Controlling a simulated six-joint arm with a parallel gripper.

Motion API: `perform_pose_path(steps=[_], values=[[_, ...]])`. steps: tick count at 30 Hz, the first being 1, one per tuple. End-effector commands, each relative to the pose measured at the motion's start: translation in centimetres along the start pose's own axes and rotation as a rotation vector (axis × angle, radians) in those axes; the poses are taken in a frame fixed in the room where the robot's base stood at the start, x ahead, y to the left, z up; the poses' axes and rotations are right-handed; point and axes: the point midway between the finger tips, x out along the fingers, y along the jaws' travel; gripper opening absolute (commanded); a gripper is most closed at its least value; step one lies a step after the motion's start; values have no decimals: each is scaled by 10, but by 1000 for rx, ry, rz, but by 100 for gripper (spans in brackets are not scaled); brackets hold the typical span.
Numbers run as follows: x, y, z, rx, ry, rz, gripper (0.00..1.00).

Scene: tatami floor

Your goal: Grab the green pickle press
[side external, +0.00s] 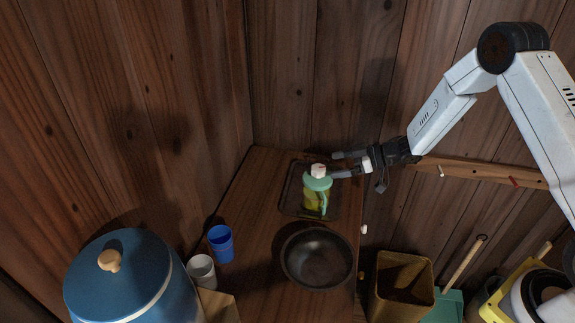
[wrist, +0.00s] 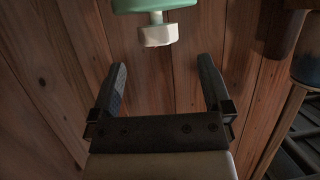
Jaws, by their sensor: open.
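The green pickle press (side external: 317,194) stands upright on a dark tray (side external: 290,200) on the wooden counter. It has a mint-green lid and handle, a white knob and a see-through greenish body. My gripper (side external: 334,164) is open and empty, just right of the press's top at about lid and knob height in the side view. In the wrist view the white knob and lid of the press (wrist: 157,32) show at the top edge, beyond the two spread fingertips (wrist: 161,63). The rest of the press is out of that view.
A black bowl (side external: 318,258) sits in front of the tray. A blue cup (side external: 221,243), a grey-white cup (side external: 202,271) and a large blue lidded pot (side external: 130,278) are at left. Wooden walls stand close behind. A brown bin (side external: 401,286) stands right of the counter.

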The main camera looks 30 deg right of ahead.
Motion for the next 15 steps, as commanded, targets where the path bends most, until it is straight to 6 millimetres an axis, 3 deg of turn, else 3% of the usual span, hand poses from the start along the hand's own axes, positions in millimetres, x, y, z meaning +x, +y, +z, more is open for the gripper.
perform_pose_path(steps=[9, 15], values=[[22, 0, 0, -1, -1, 0, 100], [26, 0, 0, -1, -1, 1, 100]])
